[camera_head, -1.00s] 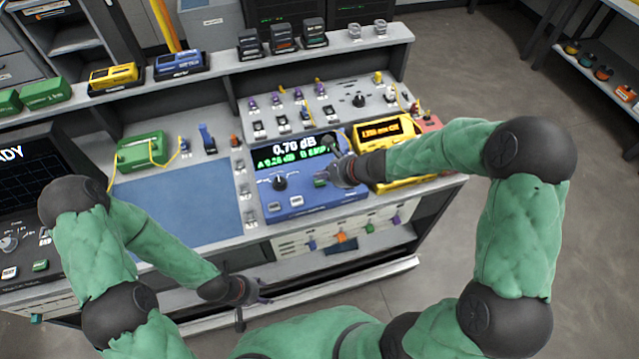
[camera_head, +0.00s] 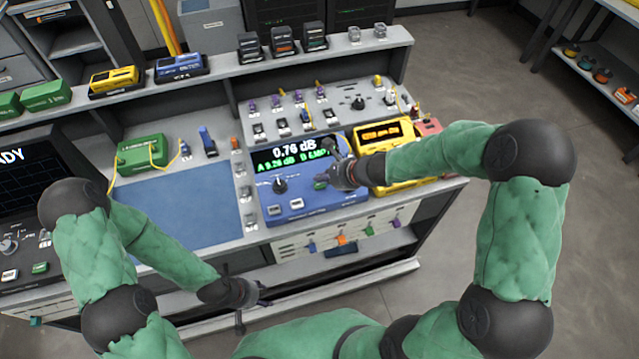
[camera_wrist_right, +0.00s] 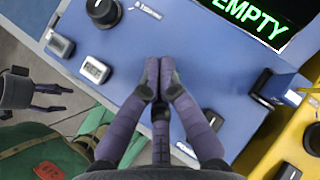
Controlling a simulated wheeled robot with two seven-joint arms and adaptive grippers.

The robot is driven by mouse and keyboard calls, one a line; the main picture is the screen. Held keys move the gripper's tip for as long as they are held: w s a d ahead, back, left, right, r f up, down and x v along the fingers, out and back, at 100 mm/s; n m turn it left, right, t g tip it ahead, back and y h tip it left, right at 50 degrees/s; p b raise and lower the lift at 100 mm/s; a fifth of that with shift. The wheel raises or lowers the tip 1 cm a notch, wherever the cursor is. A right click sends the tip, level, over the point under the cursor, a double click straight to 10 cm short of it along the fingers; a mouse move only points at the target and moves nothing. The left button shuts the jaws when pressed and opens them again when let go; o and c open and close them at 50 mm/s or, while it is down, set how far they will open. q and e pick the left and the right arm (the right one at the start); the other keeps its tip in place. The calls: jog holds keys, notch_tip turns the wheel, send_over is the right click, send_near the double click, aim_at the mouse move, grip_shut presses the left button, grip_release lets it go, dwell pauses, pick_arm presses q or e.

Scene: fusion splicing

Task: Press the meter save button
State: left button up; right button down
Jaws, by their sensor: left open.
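The blue meter (camera_head: 340,200) sits on the bench, its screen reading 0.76 dB above a green line. A dark knob (camera_head: 280,184), two pale buttons (camera_head: 274,210) and a small green button (camera_head: 320,184) are on its face. I cannot read which one is labelled save. My right gripper (camera_head: 327,178) is at the green button; in the right wrist view its fingers (camera_wrist_right: 158,72) are shut together over the blue face, hiding what is under them. Whether they touch is unclear. My left gripper (camera_head: 262,292) is open and empty, low before the bench front.
A yellow unit (camera_head: 408,182) stands right of the meter, close to my right wrist. A dark connector (camera_wrist_right: 268,88) sticks up beside my right fingers. A green box (camera_head: 142,150) stands behind the bare blue mat (camera_head: 180,210) at the left.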

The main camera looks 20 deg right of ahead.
aim_at(322, 185)
jog(key=shift+f, duration=0.1)
jog(key=shift+f+b, duration=0.3)
jog(key=shift+b, duration=0.2)
jog(key=shift+f+b, duration=0.45)
jog(key=shift+b, duration=0.05)
dwell(0.8)
dwell(0.3)
jog(key=shift+r+p, duration=0.8)
jog(key=shift+r, duration=0.05)
jog(key=shift+r, duration=0.1)
notch_tip(322, 185, up, 5)
jog(key=p, duration=0.4)
